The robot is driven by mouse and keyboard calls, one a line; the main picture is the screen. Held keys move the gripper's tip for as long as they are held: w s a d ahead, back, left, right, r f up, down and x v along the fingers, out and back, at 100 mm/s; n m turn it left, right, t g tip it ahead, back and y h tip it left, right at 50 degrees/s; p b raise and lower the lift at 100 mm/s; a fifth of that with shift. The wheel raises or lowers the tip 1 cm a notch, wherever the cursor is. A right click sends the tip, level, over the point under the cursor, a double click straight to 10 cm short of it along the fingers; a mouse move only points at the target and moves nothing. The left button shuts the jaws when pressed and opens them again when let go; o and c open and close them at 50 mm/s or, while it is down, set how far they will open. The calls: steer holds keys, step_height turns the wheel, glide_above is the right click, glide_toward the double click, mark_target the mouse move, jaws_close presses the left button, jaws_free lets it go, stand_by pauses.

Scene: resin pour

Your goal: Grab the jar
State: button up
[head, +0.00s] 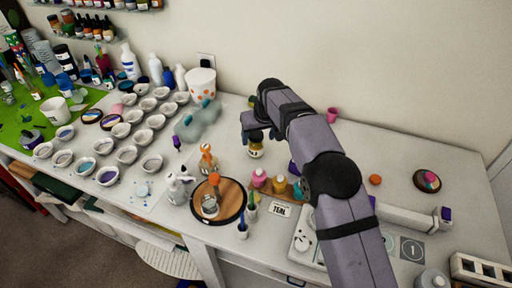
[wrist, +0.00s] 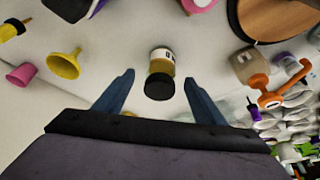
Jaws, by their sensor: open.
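The jar (head: 256,150) has amber contents, a pale label and a dark lid. It stands on the white table, below and right beside my gripper (head: 256,130) in the head view. In the wrist view the jar (wrist: 161,62) lies in the gap between the two blue fingers, with its black lid toward me. My gripper (wrist: 159,78) is open, with a clear gap on each side of the jar. Whether the fingers reach down around the jar or hover just above it, I cannot tell. Part of the jar is hidden by my gripper in the head view.
A yellow funnel (wrist: 63,65) and pink cup (wrist: 22,74) are off to one side. Several white bowls fill the left.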

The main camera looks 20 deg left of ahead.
mark_target(256, 145)
steer(key=shift+p+x, duration=2)
steer(key=shift+x, duration=1.65)
steer(key=shift+s, duration=0.1)
steer(key=c, duration=1.2)
